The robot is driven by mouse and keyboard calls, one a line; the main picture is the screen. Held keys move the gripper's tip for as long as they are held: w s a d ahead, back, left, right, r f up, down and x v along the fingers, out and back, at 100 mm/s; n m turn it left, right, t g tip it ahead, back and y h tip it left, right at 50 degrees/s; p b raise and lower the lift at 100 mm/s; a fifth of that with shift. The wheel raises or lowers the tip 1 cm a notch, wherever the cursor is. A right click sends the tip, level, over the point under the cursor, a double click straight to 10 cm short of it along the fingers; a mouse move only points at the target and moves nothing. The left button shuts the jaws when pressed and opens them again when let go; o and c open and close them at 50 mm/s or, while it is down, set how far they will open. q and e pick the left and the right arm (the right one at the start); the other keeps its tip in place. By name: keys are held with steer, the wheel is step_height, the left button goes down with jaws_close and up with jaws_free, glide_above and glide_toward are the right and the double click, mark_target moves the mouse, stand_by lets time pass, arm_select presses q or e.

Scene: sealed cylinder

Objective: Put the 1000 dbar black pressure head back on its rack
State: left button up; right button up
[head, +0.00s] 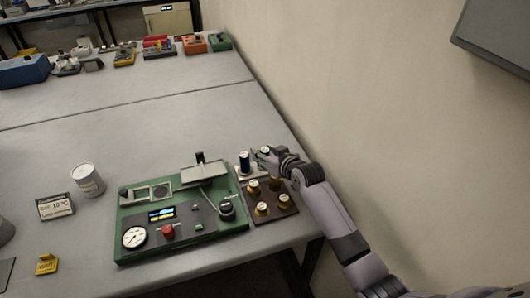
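A brown rack (277,213) stands at the table's right edge and carries several brass heads with white tops, one of them the front brass head (261,209). A dark head with a white top (244,163) stands upright at the back left of the rack. My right gripper (264,151) is low over the back right of the rack, beside that dark head. A small pale round top shows among its fingers. Whether the fingers are closed on it is too small to tell. I cannot read which head is the 1000 dbar one. My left gripper is out of view.
A green test unit (187,248) with a gauge, a red knob and displays stands left of the rack. A white can (88,179), a temperature display (55,206) and a yellow block (46,264) are further left. The wall is close on the right. The table's middle is clear.

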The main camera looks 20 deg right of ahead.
steer(key=shift+o, duration=0.4)
steer(key=shift+r, duration=0.3)
steer(key=shift+s+d, duration=0.1)
steer(key=shift+s, duration=0.25)
steer(key=b+v, duration=0.1)
steer(key=v, duration=1)
steer(key=shift+s, duration=0.15)
